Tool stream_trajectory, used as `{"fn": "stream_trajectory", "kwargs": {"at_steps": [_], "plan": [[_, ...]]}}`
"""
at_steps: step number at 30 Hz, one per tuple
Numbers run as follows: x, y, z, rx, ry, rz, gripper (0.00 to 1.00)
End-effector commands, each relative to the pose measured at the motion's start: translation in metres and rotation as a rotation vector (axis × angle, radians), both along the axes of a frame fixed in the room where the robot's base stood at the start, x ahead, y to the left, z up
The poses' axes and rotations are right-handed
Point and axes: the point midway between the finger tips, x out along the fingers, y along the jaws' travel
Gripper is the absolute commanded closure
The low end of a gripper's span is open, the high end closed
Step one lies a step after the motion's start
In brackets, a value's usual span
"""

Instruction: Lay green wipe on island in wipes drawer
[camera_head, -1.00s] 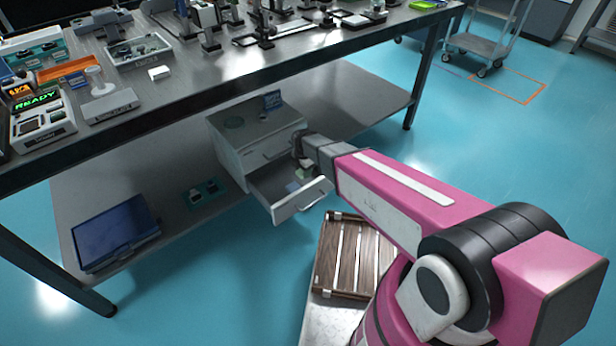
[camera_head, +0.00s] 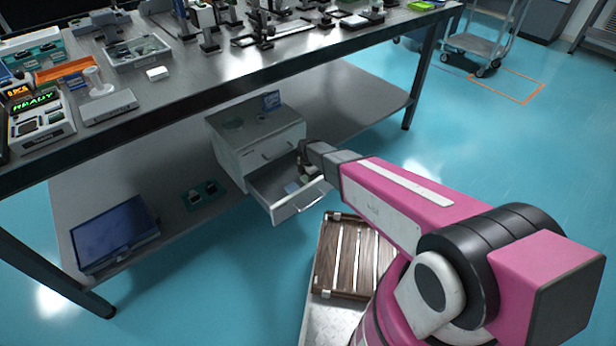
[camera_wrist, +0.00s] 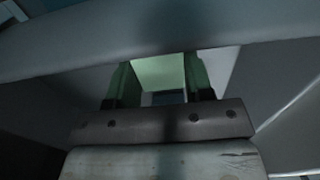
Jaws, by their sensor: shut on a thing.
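The wipes drawer (camera_head: 300,204) stands open from the grey cabinet (camera_head: 232,158) on the lower shelf. My gripper (camera_head: 304,168) reaches down over the drawer's right side. In the wrist view, my gripper (camera_wrist: 160,82) is shut on a pale green piece, the green wipe (camera_wrist: 158,70), which shows between the two dark green fingers. Drawer walls surround it in that view. A small pale item (camera_head: 291,187) lies in the drawer; its kind is too small to tell. The head view does not clearly show the wipe, and whether it touches the drawer floor cannot be told.
A blue flat case (camera_head: 114,232) and a small dark teal holder (camera_head: 200,194) are on the lower shelf (camera_head: 165,180). The optical table (camera_head: 190,95) overhangs the cabinet. A slatted wooden tray (camera_head: 350,258) is close in front of the drawer.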

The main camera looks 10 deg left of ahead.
Motion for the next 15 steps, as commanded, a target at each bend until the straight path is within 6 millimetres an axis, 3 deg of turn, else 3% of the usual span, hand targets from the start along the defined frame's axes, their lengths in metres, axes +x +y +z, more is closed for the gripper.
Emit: {"fn": "stream_trajectory", "kwargs": {"at_steps": [2, 3, 5, 15], "plan": [[0.0003, 0.0002, -0.0024, 0.0, 0.0, 0.0, 0.74], [0.0002, 0.0002, -0.0025, 0.0, 0.0, 0.0, 0.46], [0.0001, 0.0002, -0.0022, 0.0, 0.0, 0.0, 0.27], [-0.0002, -0.0001, 0.0004, 0.0, 0.0, 0.0, 0.27]]}}
